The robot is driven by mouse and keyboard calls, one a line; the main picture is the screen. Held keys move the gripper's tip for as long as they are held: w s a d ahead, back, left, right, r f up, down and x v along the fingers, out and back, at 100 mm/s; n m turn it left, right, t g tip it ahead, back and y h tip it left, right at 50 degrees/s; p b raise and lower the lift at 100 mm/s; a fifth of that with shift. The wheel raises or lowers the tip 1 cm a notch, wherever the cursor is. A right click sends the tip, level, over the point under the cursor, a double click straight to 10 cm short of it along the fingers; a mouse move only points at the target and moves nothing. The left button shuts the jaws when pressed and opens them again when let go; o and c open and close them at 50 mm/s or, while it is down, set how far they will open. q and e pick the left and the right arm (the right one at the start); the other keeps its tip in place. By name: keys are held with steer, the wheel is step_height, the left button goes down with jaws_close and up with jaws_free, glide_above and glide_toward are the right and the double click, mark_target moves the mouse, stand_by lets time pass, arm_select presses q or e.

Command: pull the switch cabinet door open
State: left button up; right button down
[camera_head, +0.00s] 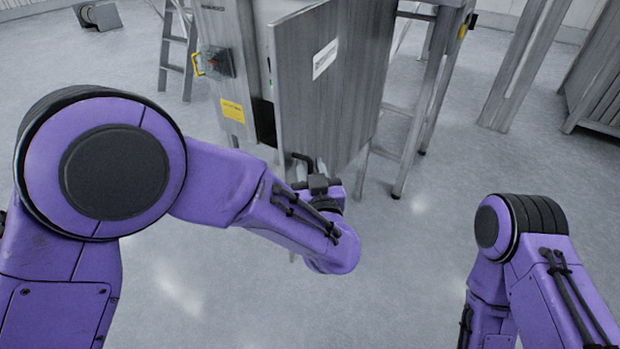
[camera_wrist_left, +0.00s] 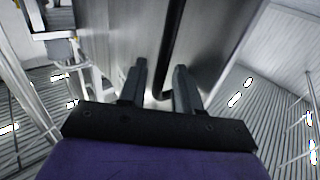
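The switch cabinet door (camera_head: 315,85) is a grey metal panel with a white label. It stands ajar, with a dark gap (camera_head: 264,122) between it and the cabinet body (camera_head: 232,90) at left. A black bar handle (camera_wrist_left: 173,45) runs down the door in the left wrist view. My left gripper (camera_head: 308,168) is at the door's lower part, partly hidden by its own wrist. In the left wrist view its two fingers (camera_wrist_left: 159,88) are apart, with the handle's lower end between them and gaps visible beside it. My right gripper is out of view.
Ladder-like steps (camera_head: 425,100) stand behind the door at right. The floor (camera_head: 420,225) in front is clear.

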arm_select(q)
steer(key=s+r, duration=0.2)
steer(key=s+r+p, duration=0.1)
steer(key=s+r, duration=0.1)
steer(key=r, duration=0.1)
steer(key=shift+s+d+r, duration=0.2)
steer(key=shift+s+r, duration=0.1)
steer(key=shift+s, duration=0.05)
steer(key=s+r+p, duration=0.1)
steer(key=s+r, duration=0.2)
steer(key=s, duration=0.5)
steer(key=shift+s+d, duration=0.2)
steer(key=shift+s, duration=0.1)
